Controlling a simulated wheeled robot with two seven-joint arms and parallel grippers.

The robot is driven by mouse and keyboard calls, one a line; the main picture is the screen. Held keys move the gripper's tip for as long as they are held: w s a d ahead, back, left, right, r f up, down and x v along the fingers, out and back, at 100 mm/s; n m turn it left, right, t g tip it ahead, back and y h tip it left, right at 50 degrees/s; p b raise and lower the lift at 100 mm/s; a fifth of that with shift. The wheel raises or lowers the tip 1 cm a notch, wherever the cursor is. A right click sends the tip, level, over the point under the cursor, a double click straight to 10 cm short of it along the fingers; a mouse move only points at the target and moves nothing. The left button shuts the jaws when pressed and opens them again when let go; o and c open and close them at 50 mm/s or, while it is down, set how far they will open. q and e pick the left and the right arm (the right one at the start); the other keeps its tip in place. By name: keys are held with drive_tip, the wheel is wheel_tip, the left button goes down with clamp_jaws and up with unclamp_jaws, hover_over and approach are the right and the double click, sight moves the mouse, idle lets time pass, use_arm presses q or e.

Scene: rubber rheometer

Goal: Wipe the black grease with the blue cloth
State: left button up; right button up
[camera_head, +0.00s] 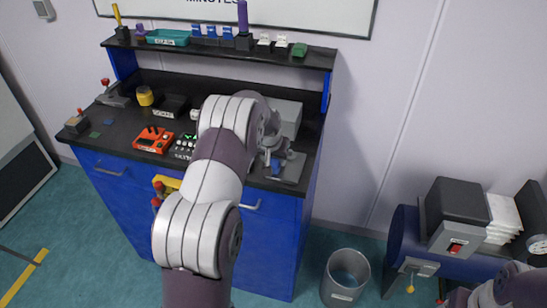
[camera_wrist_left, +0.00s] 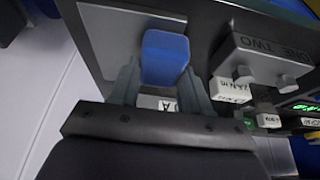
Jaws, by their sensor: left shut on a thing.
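The blue cloth (camera_wrist_left: 165,57) sits between the two fingers of my left gripper (camera_wrist_left: 160,72) in the left wrist view, and the gripper is shut on it. In the head view a small blue patch of the cloth (camera_head: 276,167) shows at the right end of the black bench (camera_head: 132,122), by the gripper. My left arm hides part of the bench in front of it. I cannot make out the black grease in either view. Of my right arm only a link shows at the lower right of the head view; its gripper is out of the picture.
A grey machine (camera_head: 287,118) stands behind my left gripper. An orange device (camera_head: 153,139) and a panel with green lights (camera_head: 184,147) lie left of my arm. A shelf (camera_head: 220,47) runs above the bench. A metal bin (camera_head: 345,278) stands on the floor at right.

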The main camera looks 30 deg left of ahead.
use_arm(q)
drive_tip(key=shift+a+r+p, duration=0.35)
drive_tip(key=shift+r, duration=0.95)
drive_tip(key=r+p, duration=0.1)
drive_tip(key=d+r+p, duration=0.1)
drive_tip(key=shift+d+r, duration=0.1)
drive_tip(key=shift+r, duration=0.2)
drive_tip(key=shift+a+r+p, duration=0.2)
drive_tip(key=shift+r+p, duration=0.15)
drive_tip(key=shift+r, duration=0.2)
drive_tip(key=shift+a+r+p, duration=0.2)
drive_tip(key=shift+r+p, duration=0.15)
drive_tip(key=shift+r, duration=0.4)
drive_tip(key=shift+d+r, duration=0.15)
drive_tip(key=shift+d, duration=0.05)
use_arm(e)
drive_tip(key=r, duration=0.5)
drive_tip(key=shift+a, duration=0.25)
use_arm(q)
drive_tip(key=shift+a, duration=0.15)
use_arm(e)
drive_tip(key=shift+a, duration=0.15)
